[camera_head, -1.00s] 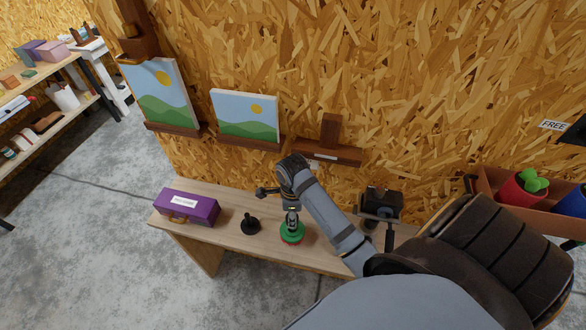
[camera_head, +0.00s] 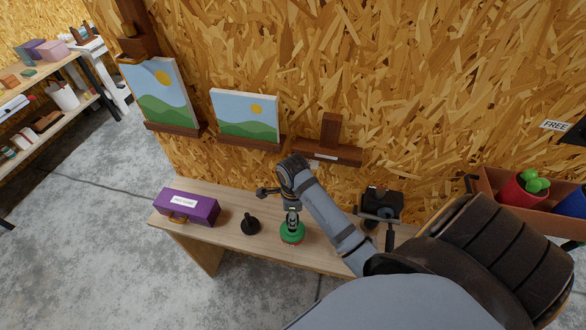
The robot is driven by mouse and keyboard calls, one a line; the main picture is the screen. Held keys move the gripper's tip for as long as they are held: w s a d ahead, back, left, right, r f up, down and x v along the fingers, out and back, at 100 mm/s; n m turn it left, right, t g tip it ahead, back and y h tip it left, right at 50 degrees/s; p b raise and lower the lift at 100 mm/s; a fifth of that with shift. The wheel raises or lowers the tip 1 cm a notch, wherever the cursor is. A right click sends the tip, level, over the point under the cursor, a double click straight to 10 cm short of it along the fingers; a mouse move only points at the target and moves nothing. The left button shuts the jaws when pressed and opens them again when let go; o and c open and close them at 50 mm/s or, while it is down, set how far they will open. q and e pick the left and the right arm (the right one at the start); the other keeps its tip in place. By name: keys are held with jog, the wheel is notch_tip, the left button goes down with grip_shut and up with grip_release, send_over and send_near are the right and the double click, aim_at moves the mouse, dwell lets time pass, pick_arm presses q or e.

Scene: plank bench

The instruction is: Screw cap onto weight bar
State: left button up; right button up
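A green disc with a red lower edge (camera_head: 292,236) lies on the plank bench (camera_head: 330,262). My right gripper (camera_head: 292,222) points down right above the middle of the disc. It covers what stands there, so I cannot tell whether a bar or cap is between its fingers, or whether they are open or shut. A small black piece with a round base and a short knob (camera_head: 250,227) stands on the bench just left of the disc, apart from it. Which piece is the cap and which the weight bar is not clear. My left gripper is out of view.
A purple box (camera_head: 187,207) stands at the bench's left end. A black device with a crossbar (camera_head: 382,203) stands to the right behind my arm. Paintings (camera_head: 246,117) sit on wall ledges behind. A planter box (camera_head: 487,190) is at the far right.

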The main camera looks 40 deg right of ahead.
jog(key=shift+f, duration=0.1)
dwell(0.7)
jog(key=m, duration=0.2)
jog(key=shift+m, duration=0.4)
jog(key=shift+m, duration=1.5)
jog(key=m, duration=0.2)
jog(key=shift+a+m, duration=0.1)
jog(key=shift+m, duration=0.2)
jog(key=o, duration=1.2)
